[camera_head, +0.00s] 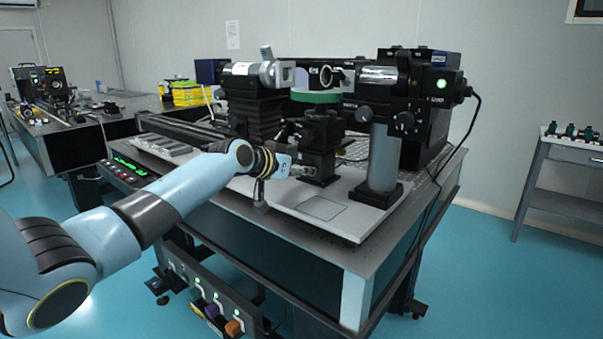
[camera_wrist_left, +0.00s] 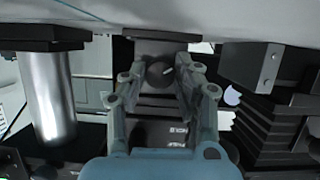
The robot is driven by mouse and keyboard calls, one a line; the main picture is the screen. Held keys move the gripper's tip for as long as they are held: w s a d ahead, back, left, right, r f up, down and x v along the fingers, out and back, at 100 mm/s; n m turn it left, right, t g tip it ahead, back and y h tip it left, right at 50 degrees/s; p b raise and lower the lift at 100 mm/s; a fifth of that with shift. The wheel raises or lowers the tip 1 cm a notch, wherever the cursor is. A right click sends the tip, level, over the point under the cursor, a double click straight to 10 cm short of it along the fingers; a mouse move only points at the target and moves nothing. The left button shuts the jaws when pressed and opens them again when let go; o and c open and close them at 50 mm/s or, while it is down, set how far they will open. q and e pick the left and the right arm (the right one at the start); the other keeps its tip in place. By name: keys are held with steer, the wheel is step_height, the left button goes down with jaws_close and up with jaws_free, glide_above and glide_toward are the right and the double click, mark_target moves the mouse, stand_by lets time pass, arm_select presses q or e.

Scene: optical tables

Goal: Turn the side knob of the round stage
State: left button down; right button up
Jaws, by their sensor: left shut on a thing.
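My left gripper (camera_head: 297,163) reaches in from the left, beside the lower part of this assembly. In the left wrist view the dark round side knob (camera_wrist_left: 159,73), with a pale mark on its face, lies between the two fingers of my left gripper (camera_wrist_left: 157,76). The fingers are shut on the knob. In the head view the knob is hidden by the gripper and wrist. My right gripper is not in view.
A silver post (camera_head: 381,160) under a black optical unit stands right of the stage. A black ribbed block (camera_head: 256,115) stands to its left. The front of the grey base plate (camera_head: 345,222) is mostly bare. Another table (camera_head: 60,140) stands at the far left.

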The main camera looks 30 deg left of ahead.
arm_select(q)
steer(key=n+h+b, duration=0.2)
steer(key=n+b, duration=0.1)
steer(key=shift+a+f, duration=0.1)
steer(key=shift+f, duration=0.1)
steer(key=shift+r+n+h+b, duration=0.1)
steer(key=shift+n+h+b, duration=0.5)
steer(key=shift+n+b, duration=0.45)
steer(key=shift+r, duration=0.1)
steer(key=c, duration=1)
jaws_free()
steer(key=shift+a, duration=0.1)
steer(key=shift+v, duration=5.95)
